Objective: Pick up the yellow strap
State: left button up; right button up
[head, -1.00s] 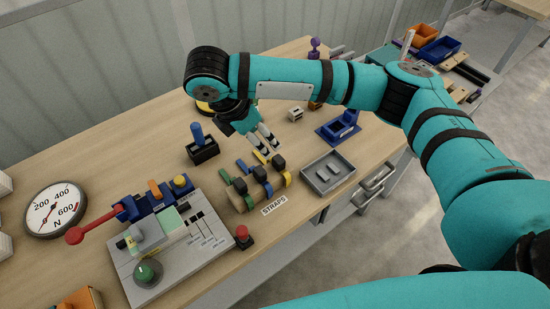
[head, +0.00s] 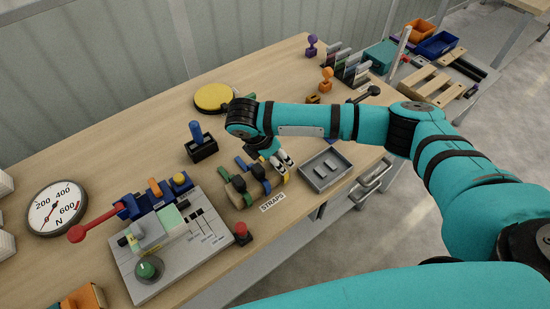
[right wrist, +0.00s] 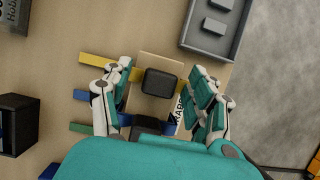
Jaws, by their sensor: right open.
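The yellow strap (right wrist: 97,60) is the top one of three in the right wrist view, with a black buckle (right wrist: 160,83) at its middle. In the head view a bit of the yellow strap (head: 286,176) shows below my right gripper (head: 279,161); the rest is hidden by my arm. In the right wrist view my right gripper (right wrist: 158,98) is open, its fingers on either side of the buckle. The blue strap (right wrist: 80,95) and the green strap (right wrist: 82,128) lie beside it. My left gripper is not in view.
A grey tray (head: 325,171) stands to the right of the straps, close by. A STRAPS label (head: 273,201) lies in front. A black holder with a blue handle (head: 201,148) and a grey control panel (head: 172,248) are to the left.

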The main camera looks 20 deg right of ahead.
grip_shut()
dwell(0.4)
